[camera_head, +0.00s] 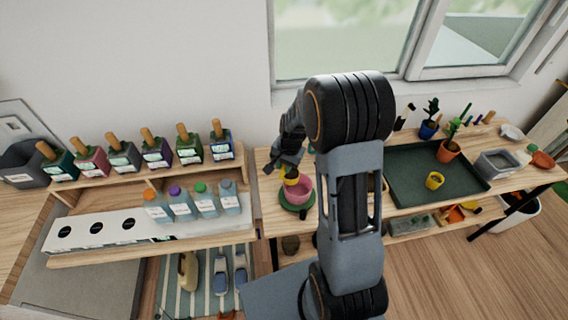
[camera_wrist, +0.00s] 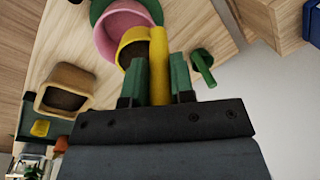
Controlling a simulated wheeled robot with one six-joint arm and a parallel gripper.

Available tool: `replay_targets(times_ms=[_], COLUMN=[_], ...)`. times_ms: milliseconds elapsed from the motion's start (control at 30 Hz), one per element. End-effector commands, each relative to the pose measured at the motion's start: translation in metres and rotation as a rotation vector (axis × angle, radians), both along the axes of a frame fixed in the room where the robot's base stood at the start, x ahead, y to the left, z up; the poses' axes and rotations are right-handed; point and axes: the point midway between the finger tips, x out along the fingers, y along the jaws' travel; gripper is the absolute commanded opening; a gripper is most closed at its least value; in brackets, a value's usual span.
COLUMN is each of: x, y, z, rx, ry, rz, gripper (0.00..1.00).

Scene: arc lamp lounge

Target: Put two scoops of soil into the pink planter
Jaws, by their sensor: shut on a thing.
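The pink planter (camera_head: 302,189) stands on a green saucer (camera_head: 285,200) on the wooden bench; the wrist view also shows the planter (camera_wrist: 104,32). My gripper (camera_wrist: 160,80) is shut on the handle of a yellow scoop (camera_wrist: 158,50). In the head view the scoop (camera_head: 291,179) is at the planter's rim, and my gripper (camera_head: 284,160) is just above it. The scoop's bowl overlaps the planter in the wrist view and shows something dark brown inside. The planter's inside is mostly hidden by the scoop. A wooden box (camera_wrist: 82,78) with dark soil-like contents stands beside the planter.
A dark green tray (camera_head: 408,185) to the right holds a small yellow pot (camera_head: 434,181) and a potted plant (camera_head: 447,150). A rack (camera_head: 150,170) of bottles stands left. A green-handled item (camera_wrist: 204,68) lies near the scoop. My arm hides part of the bench.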

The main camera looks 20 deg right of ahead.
Motion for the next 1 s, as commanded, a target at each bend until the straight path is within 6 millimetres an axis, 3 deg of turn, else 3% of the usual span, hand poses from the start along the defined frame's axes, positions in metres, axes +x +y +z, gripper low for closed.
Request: replay_targets(times_ms=[500, 1000], x=[0.000, -0.001], y=[0.000, -0.007], z=[-0.023, -0.018], rx=[0.000, 0.110], ry=[0.001, -0.022], rz=[0.000, -0.002], gripper=[0.00, 0.00])
